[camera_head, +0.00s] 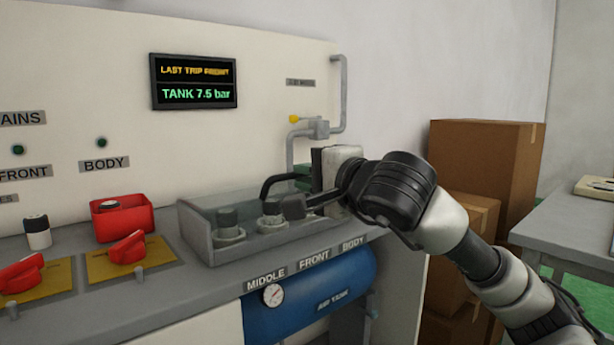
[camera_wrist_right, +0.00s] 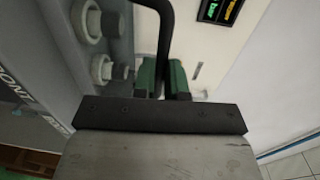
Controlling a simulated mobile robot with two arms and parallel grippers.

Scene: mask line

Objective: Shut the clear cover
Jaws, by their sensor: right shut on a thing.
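The clear cover (camera_head: 205,213) is a see-through box shape over a grey tray on the bench, seen in the head view. Dark-topped valve knobs (camera_head: 228,220) stand in the tray and show through it. My left gripper is not in view.
Red knobs on yellow plates (camera_head: 127,248) and a red open box (camera_head: 122,217) lie left of the tray. Pipework (camera_head: 318,128) rises behind my gripper. A blue air tank (camera_head: 310,295) sits below the bench edge. Cardboard boxes (camera_head: 480,165) stand at right.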

